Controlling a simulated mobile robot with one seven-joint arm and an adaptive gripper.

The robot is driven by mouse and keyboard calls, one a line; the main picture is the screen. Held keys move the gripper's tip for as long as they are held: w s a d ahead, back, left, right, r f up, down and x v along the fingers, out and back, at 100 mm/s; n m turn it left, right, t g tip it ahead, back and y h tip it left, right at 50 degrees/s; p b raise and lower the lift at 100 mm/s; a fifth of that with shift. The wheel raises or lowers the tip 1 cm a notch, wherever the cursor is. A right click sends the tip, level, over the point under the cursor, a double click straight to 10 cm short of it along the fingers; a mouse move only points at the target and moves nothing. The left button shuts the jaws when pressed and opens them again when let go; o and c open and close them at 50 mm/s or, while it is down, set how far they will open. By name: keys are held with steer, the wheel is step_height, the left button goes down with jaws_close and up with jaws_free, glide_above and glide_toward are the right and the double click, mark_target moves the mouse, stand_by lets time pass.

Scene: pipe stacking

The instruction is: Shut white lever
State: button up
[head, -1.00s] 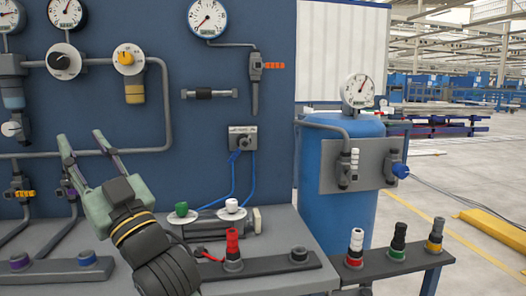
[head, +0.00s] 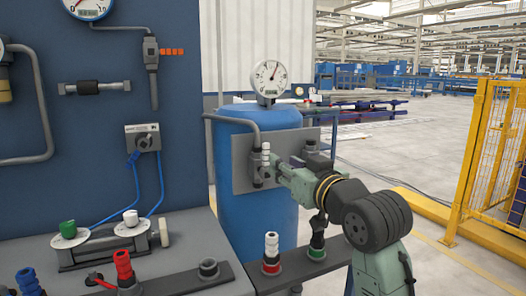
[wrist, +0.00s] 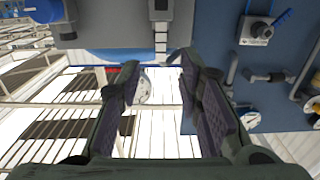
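The white lever (head: 265,155) is a short, segmented handle on a valve on the grey plate in front of the blue tank. It points upward in the head view. In the wrist view, where the scene looks upside down, the lever (wrist: 161,42) shows between and just beyond my fingertips. My gripper (head: 278,170) is just right of the lever in the head view. In the wrist view its fingers (wrist: 159,64) are spread apart with nothing held. I cannot tell whether a finger touches the lever.
The blue tank (head: 258,215) carries a round gauge (head: 270,78) above the grey plate (head: 241,160).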

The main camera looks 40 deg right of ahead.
mark_target(267, 153)
steer(key=p+x, duration=0.2)
steer(key=x, duration=0.8)
steer(key=shift+w+a, duration=0.1)
steer(key=shift+w, duration=0.15)
jaws_close()
stand_by(0.4)
